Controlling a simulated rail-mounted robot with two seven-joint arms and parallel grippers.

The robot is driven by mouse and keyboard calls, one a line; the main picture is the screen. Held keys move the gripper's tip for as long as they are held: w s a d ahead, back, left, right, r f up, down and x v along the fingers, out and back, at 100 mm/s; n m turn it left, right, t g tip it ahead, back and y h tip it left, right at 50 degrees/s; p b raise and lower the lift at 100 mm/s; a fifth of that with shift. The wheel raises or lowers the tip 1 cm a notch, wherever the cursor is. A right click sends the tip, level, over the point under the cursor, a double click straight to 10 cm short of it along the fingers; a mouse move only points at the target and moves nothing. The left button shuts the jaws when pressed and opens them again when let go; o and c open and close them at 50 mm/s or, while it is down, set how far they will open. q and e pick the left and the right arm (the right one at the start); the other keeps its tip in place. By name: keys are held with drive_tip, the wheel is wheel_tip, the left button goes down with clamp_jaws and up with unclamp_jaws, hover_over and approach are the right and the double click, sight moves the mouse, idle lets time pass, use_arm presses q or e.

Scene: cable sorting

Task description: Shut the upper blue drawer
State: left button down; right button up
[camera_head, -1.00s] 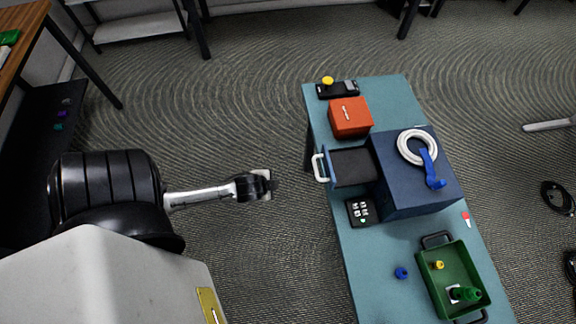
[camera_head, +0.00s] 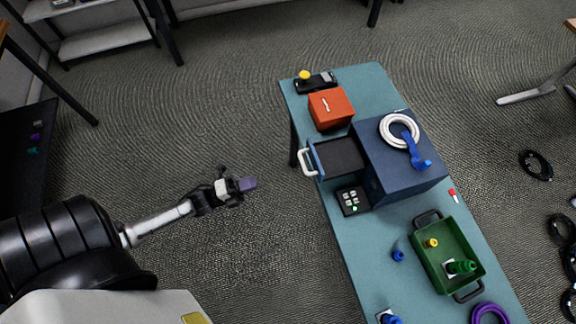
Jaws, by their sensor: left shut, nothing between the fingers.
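The blue drawer cabinet (camera_head: 408,178) stands on the teal table (camera_head: 365,243). Its upper drawer (camera_head: 338,157) is pulled out toward the left, with a dark inside that looks empty. A white handle (camera_head: 306,162) is on the drawer's front. My left gripper (camera_head: 248,184) is shut and empty, over the floor left of the table, apart from the handle and a little nearer to me. My right gripper is not in view.
On the cabinet top lie a white cable coil (camera_head: 399,131) and a blue item (camera_head: 417,152). An orange box (camera_head: 331,109) stands behind the drawer, and a black keypad (camera_head: 353,200) in front of it. A green tray (camera_head: 449,254) is nearer. Floor between gripper and table is clear.

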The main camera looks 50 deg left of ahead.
use_arm(q)
drive_tip(key=x, duration=1.4)
drive_tip(key=shift+b, duration=0.3)
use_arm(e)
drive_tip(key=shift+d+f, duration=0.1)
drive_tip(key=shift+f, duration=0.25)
use_arm(q)
drive_tip(key=shift+f, duration=0.15)
drive_tip(key=shift+w, duration=0.1)
